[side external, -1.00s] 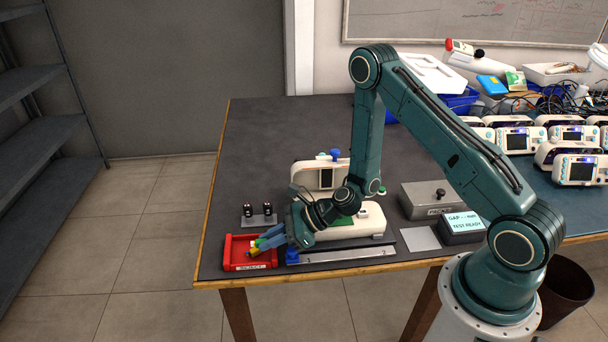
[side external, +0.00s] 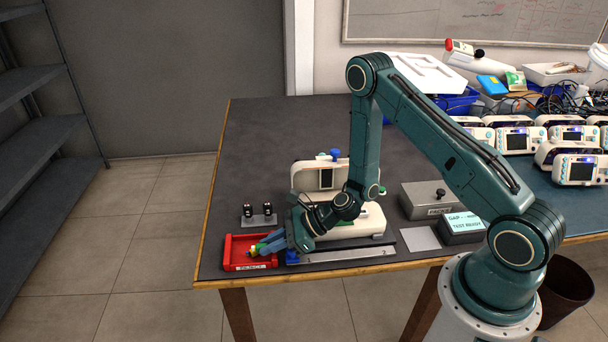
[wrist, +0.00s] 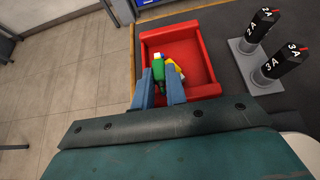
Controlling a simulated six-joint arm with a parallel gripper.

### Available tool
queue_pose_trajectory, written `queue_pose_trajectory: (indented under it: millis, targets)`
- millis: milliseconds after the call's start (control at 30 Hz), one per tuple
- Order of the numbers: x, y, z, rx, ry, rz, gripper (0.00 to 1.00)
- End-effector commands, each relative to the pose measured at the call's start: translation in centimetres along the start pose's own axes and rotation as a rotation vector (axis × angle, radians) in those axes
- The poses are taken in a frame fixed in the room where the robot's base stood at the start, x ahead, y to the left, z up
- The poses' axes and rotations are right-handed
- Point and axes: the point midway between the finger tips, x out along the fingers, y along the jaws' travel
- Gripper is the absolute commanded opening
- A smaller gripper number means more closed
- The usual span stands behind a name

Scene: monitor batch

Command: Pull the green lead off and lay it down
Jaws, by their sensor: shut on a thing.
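The green lead's plug (wrist: 158,72), with a pale tip, is between the two blue fingers of my gripper (wrist: 160,91) in the wrist view. My gripper is shut on it, with the fingers reaching into the red tray (wrist: 206,60). A yellow plug (wrist: 174,73) lies in the tray close beside the green one; whether they touch is unclear. In the side view my gripper (side external: 266,244) is low at the tray (side external: 235,250), and the plugs show only small at its tips. I cannot tell whether the green plug touches the tray floor.
Two black posts (side external: 258,211) on a grey base stand behind the tray; in the wrist view one (wrist: 282,64) reads 3A. A white device (side external: 360,224) and a metal rail (side external: 345,257) are right of the tray. The table's front-left edge is close.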

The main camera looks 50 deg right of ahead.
Motion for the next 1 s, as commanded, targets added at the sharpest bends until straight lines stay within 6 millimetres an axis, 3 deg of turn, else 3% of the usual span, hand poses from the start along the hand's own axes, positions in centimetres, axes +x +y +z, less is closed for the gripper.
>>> queue_pose_trajectory:
  millis: [67,100,200,233,667,1000]
  targets:
    - [0.0,0.0,0.0,0.000,0.000,0.000,0.00]
    - [0.0,0.0,0.0,0.000,0.000,0.000,0.17]
    - [0.0,0.0,0.0,0.000,0.000,0.000,0.37]
    - [0.0,0.0,0.0,0.000,0.000,0.000,0.39]
    - [-0.4,0.0,0.0,0.000,0.001,0.000,0.39]
    - [-3.5,-0.1,0.0,0.003,0.000,-0.003,0.39]
